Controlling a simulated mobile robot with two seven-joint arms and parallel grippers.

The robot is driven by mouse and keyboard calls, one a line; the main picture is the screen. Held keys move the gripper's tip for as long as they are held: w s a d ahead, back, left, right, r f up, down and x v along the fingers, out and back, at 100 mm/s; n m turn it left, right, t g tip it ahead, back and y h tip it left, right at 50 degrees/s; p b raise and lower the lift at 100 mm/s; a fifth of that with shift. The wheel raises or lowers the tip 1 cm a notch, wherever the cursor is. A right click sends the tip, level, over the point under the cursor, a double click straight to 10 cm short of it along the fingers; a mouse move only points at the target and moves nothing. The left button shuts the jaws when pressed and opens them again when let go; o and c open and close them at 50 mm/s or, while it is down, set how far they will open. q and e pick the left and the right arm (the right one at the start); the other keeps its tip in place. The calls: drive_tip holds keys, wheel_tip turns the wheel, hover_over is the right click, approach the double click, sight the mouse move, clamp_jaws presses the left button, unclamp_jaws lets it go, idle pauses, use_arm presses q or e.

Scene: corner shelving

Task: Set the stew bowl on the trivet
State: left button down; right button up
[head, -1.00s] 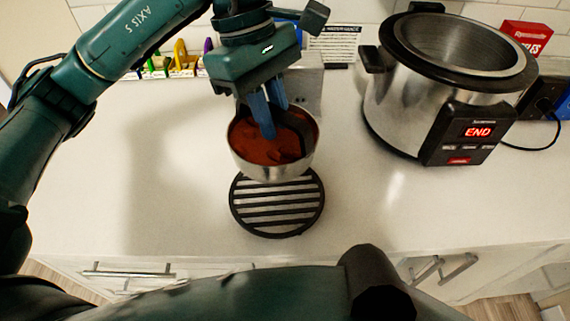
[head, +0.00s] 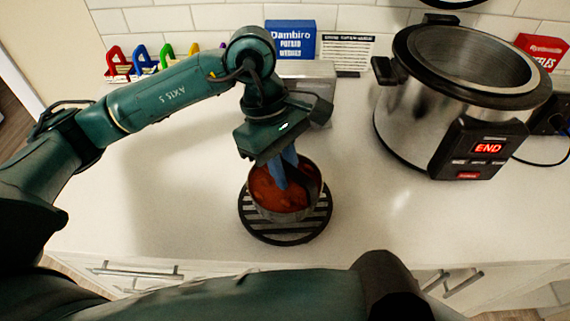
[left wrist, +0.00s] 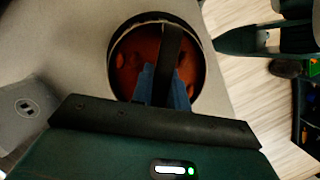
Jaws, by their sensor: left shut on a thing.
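The stew bowl (head: 267,208) is a small metal bowl of red-brown stew. In the head view it stands upright over the middle of the round black slatted trivet (head: 256,229). It looks down on the slats, but I cannot rule out a thin gap. My left gripper (head: 287,182) comes from above, its blue fingers shut on a dark strip that crosses the bowl. The left wrist view shows the bowl (left wrist: 199,50), its stew and this strip between the fingers (left wrist: 163,88). The fingers hide part of the stew. My right gripper is not in view.
A large steel cooker (head: 405,125) with an END display stands to the right, apart from the trivet. A blue box (head: 290,40), a printed card (head: 345,50) and colourful letter-like pieces (head: 145,60) are at the back wall. The counter (head: 180,190) left of the trivet is clear.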

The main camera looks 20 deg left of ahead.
use_arm(q)
drive_tip(key=c, duration=1.8)
unclamp_jaws()
drive_tip(key=shift+f, duration=0.15)
drive_tip(key=o, duration=0.4)
drive_tip(key=shift+o, duration=0.2)
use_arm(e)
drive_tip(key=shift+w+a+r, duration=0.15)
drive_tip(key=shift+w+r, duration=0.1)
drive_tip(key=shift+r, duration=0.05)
